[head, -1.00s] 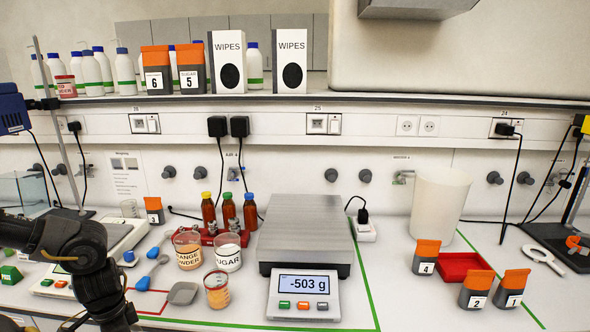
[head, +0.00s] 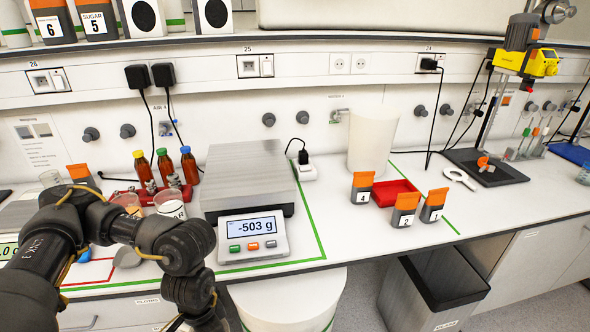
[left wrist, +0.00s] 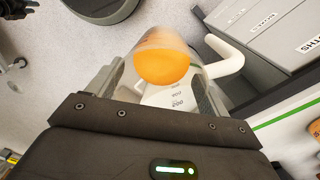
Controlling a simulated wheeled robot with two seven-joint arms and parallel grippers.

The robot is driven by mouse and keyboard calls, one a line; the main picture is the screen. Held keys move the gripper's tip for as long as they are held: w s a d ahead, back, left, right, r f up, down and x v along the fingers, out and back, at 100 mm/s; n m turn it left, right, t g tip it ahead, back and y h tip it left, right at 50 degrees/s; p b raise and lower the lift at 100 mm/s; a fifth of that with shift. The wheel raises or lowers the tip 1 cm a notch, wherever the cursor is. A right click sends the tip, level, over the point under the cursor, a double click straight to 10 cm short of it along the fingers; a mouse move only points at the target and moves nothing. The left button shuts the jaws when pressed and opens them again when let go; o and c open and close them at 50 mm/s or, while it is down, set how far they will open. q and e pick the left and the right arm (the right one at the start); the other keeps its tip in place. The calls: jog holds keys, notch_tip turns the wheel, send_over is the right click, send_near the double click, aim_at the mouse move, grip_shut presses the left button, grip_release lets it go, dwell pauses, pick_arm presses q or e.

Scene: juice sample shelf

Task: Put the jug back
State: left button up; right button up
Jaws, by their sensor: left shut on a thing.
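The jug (left wrist: 172,97) shows in the left wrist view. It is whitish, with measuring marks, a looped white handle (left wrist: 228,58) and orange liquid in it. My left gripper (left wrist: 158,80) is shut on it, one finger on each side. In the head view my left arm reaches down past the bench's front edge; the gripper and jug are below the picture. The scale (head: 250,170) has a bare plate and its display (head: 252,230) reads -503 g. My right gripper is in neither view.
A tall white container (head: 372,140), orange-lidded boxes (head: 405,209) and a red tray (head: 395,192) stand right of the scale. Amber bottles (head: 165,167) stand to its left. A white cylinder (head: 287,300) and a grey bin (head: 432,285) are below the bench. Bench front right is clear.

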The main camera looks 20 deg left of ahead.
pick_arm(q)
jog(key=w+d+r+m, duration=0.2)
jog(key=w+d+r, duration=0.1)
jog(key=w+r, duration=0.35)
jog(key=w+d+r+m, duration=0.3)
jog(key=w+d+r, duration=0.1)
jog(key=w+r, duration=0.25)
jog(key=s+d+n, duration=0.1)
jog(key=d+n, duration=0.4)
jog(key=d, duration=0.9)
jog(key=shift+d+r, duration=0.2)
jog(key=shift+d, duration=0.2)
